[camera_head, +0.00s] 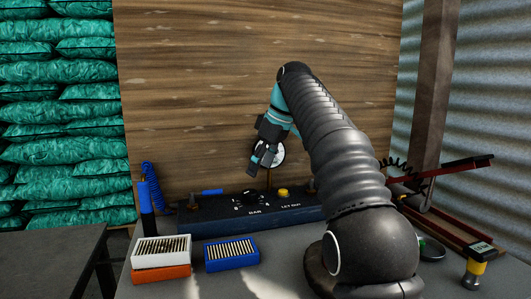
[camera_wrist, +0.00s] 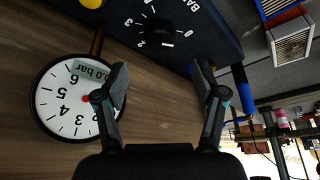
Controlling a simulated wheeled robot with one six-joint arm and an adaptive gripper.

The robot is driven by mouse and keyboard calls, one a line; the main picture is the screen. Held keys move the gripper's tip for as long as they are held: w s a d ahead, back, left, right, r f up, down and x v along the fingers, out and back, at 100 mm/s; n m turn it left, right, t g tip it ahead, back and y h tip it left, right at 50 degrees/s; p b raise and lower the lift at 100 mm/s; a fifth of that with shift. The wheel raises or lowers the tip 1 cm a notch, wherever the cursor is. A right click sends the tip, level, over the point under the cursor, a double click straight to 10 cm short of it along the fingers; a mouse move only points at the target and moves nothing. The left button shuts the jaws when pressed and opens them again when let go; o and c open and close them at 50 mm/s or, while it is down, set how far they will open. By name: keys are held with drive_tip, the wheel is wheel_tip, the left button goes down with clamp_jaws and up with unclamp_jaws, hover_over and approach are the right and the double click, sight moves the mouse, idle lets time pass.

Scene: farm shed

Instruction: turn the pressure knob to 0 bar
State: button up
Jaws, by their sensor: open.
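The black pressure knob (camera_wrist: 158,29) sits on the dark blue panel (camera_wrist: 210,42), at the top of the wrist view, which is upside down. White digits including 0, 2 and 3 surround it, with a BAR label beside it. Its pointer setting is too small to tell surely. My gripper (camera_wrist: 160,75) is open and empty, its fingers spread apart, with the knob beyond and between the fingertips. In the head view my gripper (camera_head: 258,158) hangs above the panel, apart from the knob (camera_head: 248,197). A round white gauge (camera_wrist: 70,100) has a small display ending in "bar".
A yellow button (camera_head: 283,193) is right of the knob. A white box (camera_head: 161,251) and a blue box (camera_head: 231,254) of rods stand in front of the panel. A plank wall (camera_head: 190,100) rises behind. A red-handled tool (camera_head: 455,170) lies at the right.

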drive_tip(key=shift+v, duration=2)
